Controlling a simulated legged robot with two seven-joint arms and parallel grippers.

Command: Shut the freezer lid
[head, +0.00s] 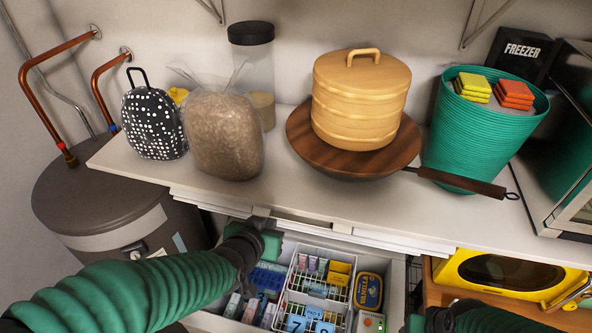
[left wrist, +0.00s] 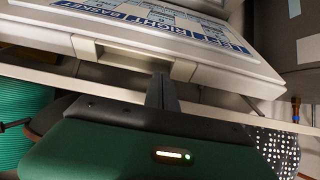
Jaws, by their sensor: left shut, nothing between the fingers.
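The open chest freezer (head: 392,300) stands under the shelf, with white baskets and small packs inside. Its raised white lid (head: 330,232) shows nearly edge-on just below the shelf front. In the left wrist view the lid (left wrist: 235,70) fills the top, with a blue printed label and a recessed handle (left wrist: 135,60). My left gripper (head: 262,236) is shut and empty near the lid's edge, left of centre. Its fingers (left wrist: 162,92) overlap the handle area in the wrist view; I cannot tell whether they touch. My right gripper (head: 440,318) shows only partly at the bottom edge.
The shelf (head: 290,190) above holds a dotted bag (head: 152,122), a grain bag (head: 224,135), a wooden pan (head: 345,160) with a steamer (head: 360,100), and a green basket (head: 480,130). A grey tank (head: 100,205) stands left; a yellow appliance (head: 500,274) stands right.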

